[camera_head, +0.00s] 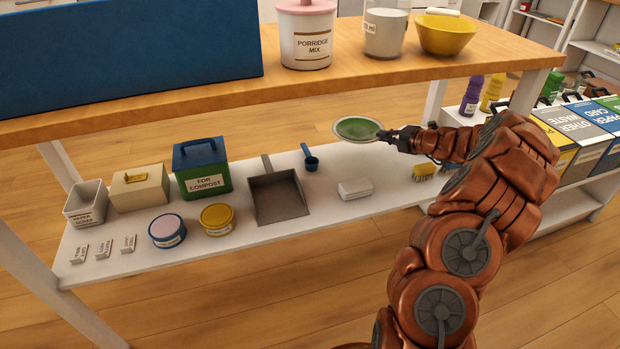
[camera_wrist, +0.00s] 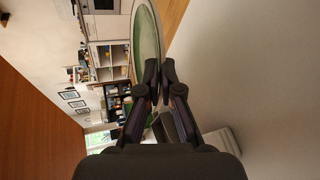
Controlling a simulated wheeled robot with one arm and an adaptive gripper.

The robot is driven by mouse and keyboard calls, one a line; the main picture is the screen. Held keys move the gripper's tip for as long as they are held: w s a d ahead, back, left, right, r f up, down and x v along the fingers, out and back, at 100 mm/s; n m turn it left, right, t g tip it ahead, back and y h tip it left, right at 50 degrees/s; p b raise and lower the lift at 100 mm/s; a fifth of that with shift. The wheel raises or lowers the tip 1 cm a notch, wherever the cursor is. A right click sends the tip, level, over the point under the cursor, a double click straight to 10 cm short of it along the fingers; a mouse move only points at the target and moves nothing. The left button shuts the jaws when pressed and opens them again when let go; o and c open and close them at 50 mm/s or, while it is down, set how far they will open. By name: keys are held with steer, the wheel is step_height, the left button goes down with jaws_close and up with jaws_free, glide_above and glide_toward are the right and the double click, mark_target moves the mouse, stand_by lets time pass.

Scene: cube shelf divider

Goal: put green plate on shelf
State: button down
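The green plate (camera_head: 357,129) has a pale rim and is held up in the air over the lower white shelf (camera_head: 345,165), below the wooden top. My gripper (camera_head: 388,135) is shut on the plate's right edge in the head view. In the wrist view the plate (camera_wrist: 147,40) stands edge-on at the tips of my gripper (camera_wrist: 158,85), with the fingers close together on its rim. The shelf's left and middle parts hold several items; the gripper hides little of it.
On the shelf stand a dustpan (camera_head: 277,196), a blue scoop (camera_head: 309,158), a white block (camera_head: 355,189), a yellow brush (camera_head: 424,171) and a compost bin (camera_head: 202,168). The wooden top (camera_head: 345,72) overhangs above. Bare shelf shows between scoop and white block.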

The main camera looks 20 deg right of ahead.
mark_target(380, 169)
step_height(380, 169, down, 10)
steer(key=b, duration=0.5)
stand_by(0.3)
steer(key=c, duration=1.6)
jaws_free()
steer(key=shift+s+d+r, duration=0.1)
steer(key=shift+s+r, duration=0.1)
steer(key=shift+s, duration=0.05)
steer(key=p+v, duration=0.5)
steer(key=v, duration=0.6)
steer(key=shift+s+p, duration=0.3)
